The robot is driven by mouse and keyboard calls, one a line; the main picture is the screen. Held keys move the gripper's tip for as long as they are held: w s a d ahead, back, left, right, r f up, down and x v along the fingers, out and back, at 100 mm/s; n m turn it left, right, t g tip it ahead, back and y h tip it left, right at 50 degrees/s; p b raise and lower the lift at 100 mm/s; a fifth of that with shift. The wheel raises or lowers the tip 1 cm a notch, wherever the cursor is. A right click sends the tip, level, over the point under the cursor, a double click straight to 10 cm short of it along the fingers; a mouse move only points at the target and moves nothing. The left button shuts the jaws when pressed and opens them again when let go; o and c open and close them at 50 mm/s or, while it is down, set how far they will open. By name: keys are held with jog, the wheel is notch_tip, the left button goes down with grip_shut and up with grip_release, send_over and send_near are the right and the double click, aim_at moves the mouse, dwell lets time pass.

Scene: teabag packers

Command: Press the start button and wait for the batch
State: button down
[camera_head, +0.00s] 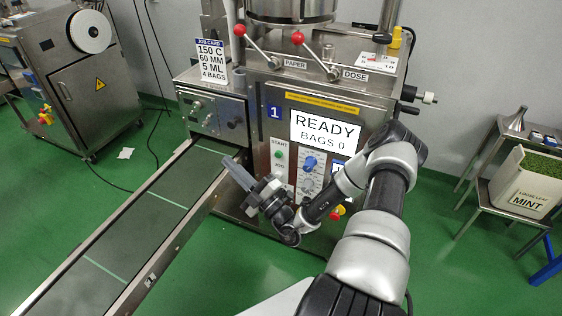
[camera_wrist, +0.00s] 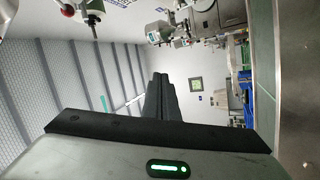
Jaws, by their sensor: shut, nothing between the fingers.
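The teabag packer (camera_head: 325,105) stands in the middle of the head view. Its display (camera_head: 325,131) reads READY, BAGS 0. The green start button (camera_head: 278,154) sits below the word START, left of a blue knob (camera_head: 309,164). My gripper (camera_head: 233,166) is shut and empty, in front of the machine and left of the start button, near the conveyor's upper end. In the wrist view its dark fingers (camera_wrist: 162,97) are together. The wrist view does not show the start button clearly.
A conveyor (camera_head: 130,225) runs to the lower left. Red-knobbed PAPER and DOSE levers (camera_head: 254,45) stand above the display. A job card (camera_head: 212,61) stands at the upper left. A red emergency knob (camera_head: 337,212) is low, beside my arm. A mint bin (camera_head: 525,182) sits on a right-hand stand.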

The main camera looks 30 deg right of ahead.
aim_at(278, 154)
jog(key=s+d+f+m+h+b, duration=0.1)
jog(key=d+f+m+h, duration=0.8)
jog(key=m+h, duration=0.3)
jog(key=shift+s+f+m, duration=0.3)
jog(key=shift+f+m, duration=0.3)
jog(key=shift+f, duration=0.2)
jog(key=shift+w, duration=0.1)
jog(key=w+d+b, duration=0.3)
jog(key=w+d, duration=0.2)
jog(key=d, duration=0.2)
jog(key=shift+w, duration=0.15)
dwell(0.9)
jog(key=shift+w+d, duration=0.2)
jog(key=shift+d, duration=0.05)
